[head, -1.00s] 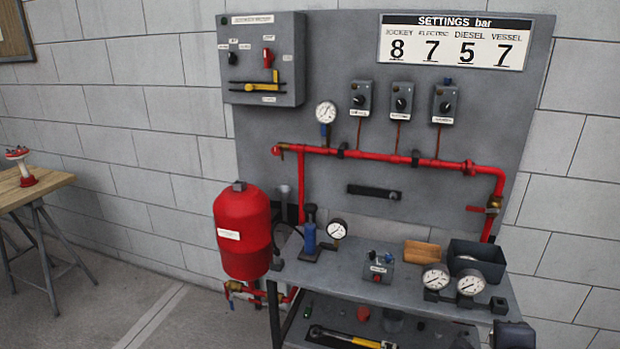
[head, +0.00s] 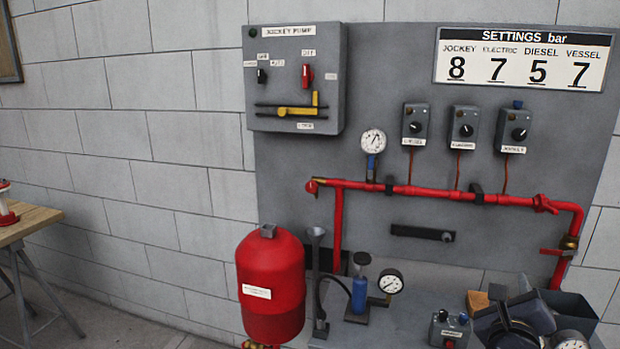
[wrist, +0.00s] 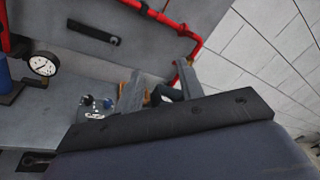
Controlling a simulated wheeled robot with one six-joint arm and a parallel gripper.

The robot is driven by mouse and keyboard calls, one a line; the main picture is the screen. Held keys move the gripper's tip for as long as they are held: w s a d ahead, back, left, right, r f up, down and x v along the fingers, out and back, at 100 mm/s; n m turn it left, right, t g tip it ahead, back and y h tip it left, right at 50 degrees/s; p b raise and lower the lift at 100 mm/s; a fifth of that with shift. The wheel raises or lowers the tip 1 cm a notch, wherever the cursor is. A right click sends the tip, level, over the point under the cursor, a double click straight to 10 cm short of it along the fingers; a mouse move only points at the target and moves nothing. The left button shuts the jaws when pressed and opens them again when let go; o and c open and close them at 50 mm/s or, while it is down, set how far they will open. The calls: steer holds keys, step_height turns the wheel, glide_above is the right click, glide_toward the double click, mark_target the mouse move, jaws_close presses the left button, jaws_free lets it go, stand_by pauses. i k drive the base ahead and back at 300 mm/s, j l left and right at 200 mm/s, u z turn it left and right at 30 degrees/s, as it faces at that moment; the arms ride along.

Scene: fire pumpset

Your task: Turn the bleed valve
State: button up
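A red pipe (head: 420,190) runs across the grey panel and bends down at the right. A valve with a red lever and brass body (head: 568,243) sits on its right down-leg. A small fitting (head: 313,187) is at the pipe's left end; I cannot tell which is the bleed valve. My gripper (head: 515,325) is dark and low at the right in the head view, in front of the bench. In the wrist view its two fingers (wrist: 160,85) stand apart with nothing visibly held. The right down-leg of the pipe (wrist: 180,72) shows behind them.
The red vessel (head: 270,290) stands left of the bench. A blue hand pump (head: 361,290), a gauge (head: 391,282) and a switch box (head: 449,329) are on the bench. The jockey pump box (head: 296,80) juts from the panel.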

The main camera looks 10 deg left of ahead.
mark_target(312, 186)
steer(key=i+j, duration=0.25)
steer(key=j, duration=0.25)
steer(key=i+j+u, duration=0.1)
steer(key=i+j, duration=0.15)
steer(key=j, duration=0.2)
steer(key=i+j+u, duration=0.1)
steer(key=i+j, duration=0.2)
steer(key=j, duration=0.2)
steer(key=i+j, duration=0.3)
steer(key=j, duration=0.15)
